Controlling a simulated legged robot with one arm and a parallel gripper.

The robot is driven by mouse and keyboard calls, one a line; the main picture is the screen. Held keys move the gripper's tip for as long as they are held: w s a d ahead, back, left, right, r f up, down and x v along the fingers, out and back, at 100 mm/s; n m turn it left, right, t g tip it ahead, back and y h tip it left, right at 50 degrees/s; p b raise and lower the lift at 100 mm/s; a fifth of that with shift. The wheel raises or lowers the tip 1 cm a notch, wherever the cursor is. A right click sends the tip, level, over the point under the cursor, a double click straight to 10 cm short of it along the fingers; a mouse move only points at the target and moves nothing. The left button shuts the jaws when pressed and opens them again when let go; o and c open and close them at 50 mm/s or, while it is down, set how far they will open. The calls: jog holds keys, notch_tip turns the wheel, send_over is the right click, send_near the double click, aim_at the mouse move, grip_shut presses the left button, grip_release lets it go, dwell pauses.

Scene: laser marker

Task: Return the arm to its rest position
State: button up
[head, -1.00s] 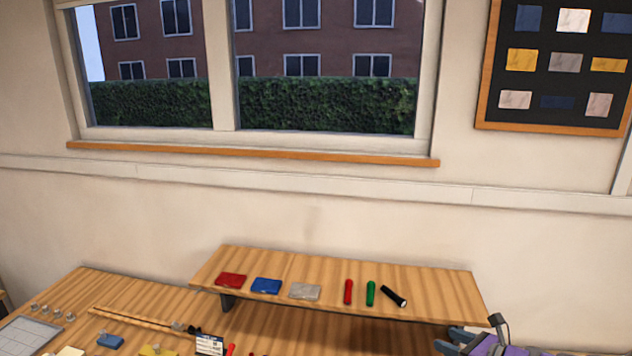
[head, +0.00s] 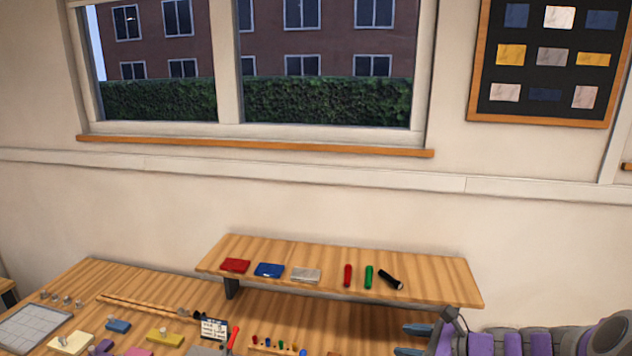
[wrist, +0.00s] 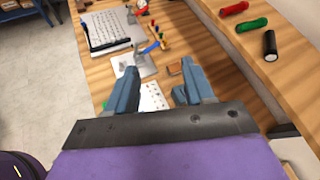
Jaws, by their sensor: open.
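My gripper (head: 418,340) shows at the lower right of the head view, below and in front of the right end of the wooden shelf (head: 440,288). In the wrist view my gripper (wrist: 157,88) has its two blue-grey fingers spread apart with nothing between them. A black cylinder (head: 391,280), a green cylinder (head: 369,277) and a red cylinder (head: 348,275) lie on the shelf. The black cylinder also shows at the upper right of the wrist view (wrist: 269,43). My gripper is apart from them all.
The wooden desk (head: 285,318) below holds a gridded tray (head: 33,326), several coloured blocks and a small printed card (head: 214,328). Red, blue and grey flat pieces lie on the shelf's left part. The shelf edge is close on the right in the wrist view.

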jog(key=s+a+f+n+g+h+b, duration=0.15)
jog(key=s+a+n+g+b, duration=0.5)
jog(key=s+a+n, duration=0.95)
jog(key=s+d+f+n+g+h+b, duration=0.1)
jog(key=s+d+f+n+h, duration=0.1)
jog(key=s, duration=0.8)
jog(key=s+d+f+n+g+h+b, duration=0.2)
jog(key=s+d+h, duration=0.4)
jog(key=s, duration=0.4)
jog(key=d+f+n, duration=0.1)
jog(key=n, duration=0.1)
jog(key=shift+s+n, duration=0.3)
jog(key=shift+s, duration=0.1)
